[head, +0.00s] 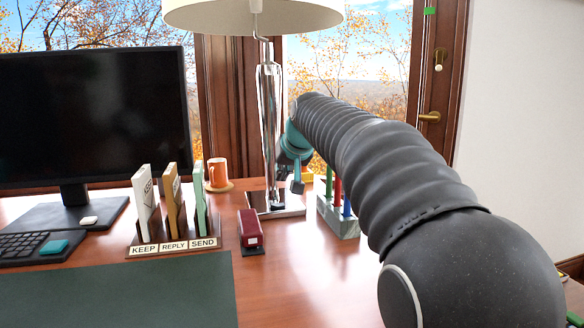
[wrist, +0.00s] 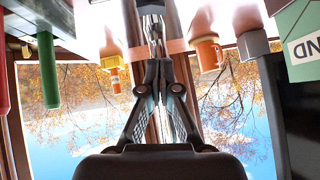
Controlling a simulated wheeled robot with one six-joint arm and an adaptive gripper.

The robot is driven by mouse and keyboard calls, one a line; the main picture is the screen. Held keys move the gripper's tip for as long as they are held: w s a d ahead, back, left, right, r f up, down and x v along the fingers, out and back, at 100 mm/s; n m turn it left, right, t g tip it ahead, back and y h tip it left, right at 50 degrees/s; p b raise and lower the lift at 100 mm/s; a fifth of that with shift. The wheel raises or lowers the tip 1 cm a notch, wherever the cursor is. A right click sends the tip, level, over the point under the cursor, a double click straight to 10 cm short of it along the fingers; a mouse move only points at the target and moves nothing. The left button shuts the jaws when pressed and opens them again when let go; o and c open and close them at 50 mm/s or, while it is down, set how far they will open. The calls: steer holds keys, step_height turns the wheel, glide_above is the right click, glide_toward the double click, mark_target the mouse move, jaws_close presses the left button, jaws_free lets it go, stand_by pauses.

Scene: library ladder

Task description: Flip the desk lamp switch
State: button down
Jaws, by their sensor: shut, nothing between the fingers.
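The shiny lower part of the lamp lies beyond the fingertips. I cannot make out the lamp switch clearly in either view.
A pen holder (head: 341,223) stands right of the lamp base. An orange mug (head: 218,172), a letter sorter (head: 172,245) and a monitor (head: 95,110) are to the left. The desk front between stapler and arm is clear.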

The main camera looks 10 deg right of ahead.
mark_target(277, 210)
steer(key=x, duration=0.5)
steer(key=shift+f, duration=0.1)
steer(key=shift+s+a+f, duration=0.1)
steer(key=shift+f, duration=0.45)
steer(key=shift+s+a+f, duration=0.1)
steer(key=shift+f, duration=0.45)
steer(key=shift+f+b, duration=0.35)
steer(key=shift+f, duration=0.3)
steer(key=shift+a+f, duration=0.1)
